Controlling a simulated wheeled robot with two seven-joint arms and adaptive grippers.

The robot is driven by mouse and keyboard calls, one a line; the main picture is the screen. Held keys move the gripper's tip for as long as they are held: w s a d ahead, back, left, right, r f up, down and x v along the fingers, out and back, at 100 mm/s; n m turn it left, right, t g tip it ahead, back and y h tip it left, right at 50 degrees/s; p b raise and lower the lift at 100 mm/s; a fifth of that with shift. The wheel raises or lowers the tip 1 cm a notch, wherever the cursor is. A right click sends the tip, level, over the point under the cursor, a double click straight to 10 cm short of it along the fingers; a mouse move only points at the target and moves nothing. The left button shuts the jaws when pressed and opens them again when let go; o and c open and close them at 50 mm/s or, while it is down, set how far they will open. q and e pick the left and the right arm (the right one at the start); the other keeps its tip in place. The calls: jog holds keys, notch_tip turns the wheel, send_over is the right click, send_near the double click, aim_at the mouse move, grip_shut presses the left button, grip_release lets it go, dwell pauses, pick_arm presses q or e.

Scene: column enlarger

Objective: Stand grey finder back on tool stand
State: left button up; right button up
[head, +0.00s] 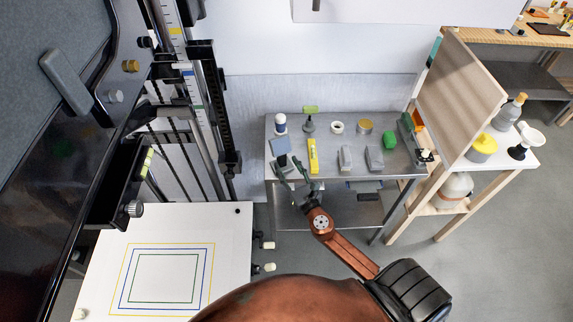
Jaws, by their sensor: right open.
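The grey finder, which I take to be the piece with a flat blue-grey plate on top (280,146), is at the left front of the metal tool stand (330,182) in the head view. It appears upright on the stand's top, its dark lower part close to my gripper. My right gripper (291,172) is open at the stand's front left edge, with its fingers near the finder's lower part. Whether they touch it I cannot tell. My left gripper is not in view.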

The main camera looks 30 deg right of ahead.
jog(key=shift+s+a, duration=0.15)
jog(key=shift+s, duration=1)
jog(key=s+a, duration=0.2)
jog(key=s, duration=1)
jog(key=shift+w, duration=0.1)
